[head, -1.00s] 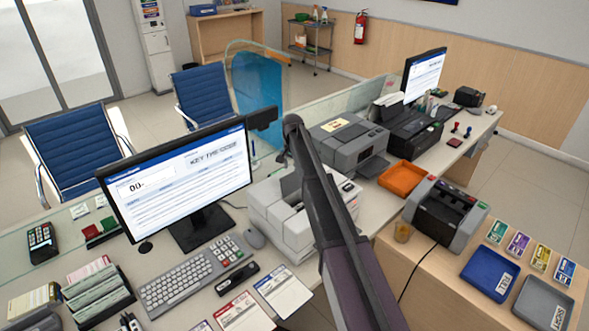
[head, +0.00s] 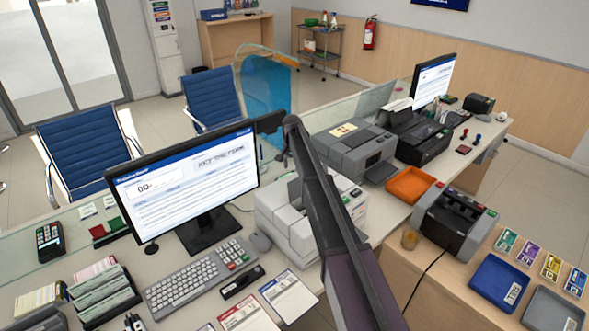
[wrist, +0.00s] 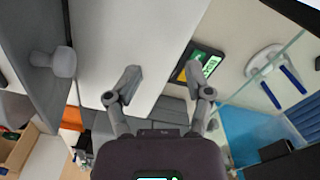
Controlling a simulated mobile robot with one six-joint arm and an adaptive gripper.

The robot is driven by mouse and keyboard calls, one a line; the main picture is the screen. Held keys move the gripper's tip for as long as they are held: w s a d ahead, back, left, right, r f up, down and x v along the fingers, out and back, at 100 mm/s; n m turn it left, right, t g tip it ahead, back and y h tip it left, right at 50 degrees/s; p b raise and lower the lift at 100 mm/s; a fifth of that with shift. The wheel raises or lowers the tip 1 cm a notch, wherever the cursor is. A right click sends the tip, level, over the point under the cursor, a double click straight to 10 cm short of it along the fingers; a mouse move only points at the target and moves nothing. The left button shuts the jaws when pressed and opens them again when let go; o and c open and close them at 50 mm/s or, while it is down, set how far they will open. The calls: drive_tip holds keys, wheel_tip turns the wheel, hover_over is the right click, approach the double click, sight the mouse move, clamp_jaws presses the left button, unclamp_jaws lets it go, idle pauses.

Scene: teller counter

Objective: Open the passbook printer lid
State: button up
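A white printer (head: 283,222), which I take to be the passbook printer, stands on the counter right of the monitor. My arm crosses in front of it and hides part of its top. Its lid cannot be made out clearly in the head view. My gripper (wrist: 160,88) shows in the wrist view with its two fingers spread apart and nothing between them. A broad pale panel (wrist: 135,35), probably part of this printer, lies beyond the fingers with a grey knob (wrist: 55,61) at its left. I cannot tell whether the fingers touch it.
The monitor (head: 185,175) and keyboard (head: 195,278) stand to the left. A grey printer (head: 352,148), a black printer (head: 420,140) and an orange tray (head: 411,185) are to the right. A glass screen (head: 345,108) runs behind. A small green-lit display (wrist: 203,66) is close to the right finger.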

drive_tip(key=w+a, duration=0.5)
drive_tip(key=w, duration=0.3)
drive_tip(key=shift+a+f+b, duration=0.35)
drive_tip(key=shift+f, duration=0.05)
idle(0.9)
idle(0.5)
